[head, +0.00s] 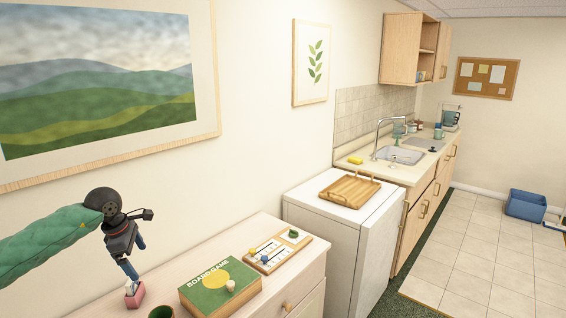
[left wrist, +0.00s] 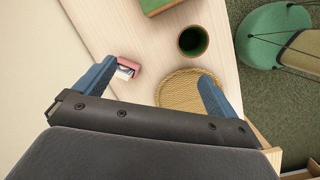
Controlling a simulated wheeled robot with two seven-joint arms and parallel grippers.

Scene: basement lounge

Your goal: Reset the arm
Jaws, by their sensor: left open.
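My left arm comes in from the left in a green sleeve. Its gripper (head: 132,272) points down over the light wooden dresser top (head: 240,301). In the left wrist view the left gripper (left wrist: 158,72) shows its two blue fingers spread wide with nothing between them. A small pink and white object (head: 135,296) lies below the gripper in the head view. It also shows just beyond the left finger in the left wrist view (left wrist: 127,68); I cannot tell whether they touch. My right gripper is in neither view.
A green cup (left wrist: 192,40) and a round woven mat (left wrist: 178,88) are on the dresser. A green board-game box (head: 220,283) and a small game board (head: 278,250) lie further right. A white appliance (head: 325,222) bears a wooden tray (head: 349,188).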

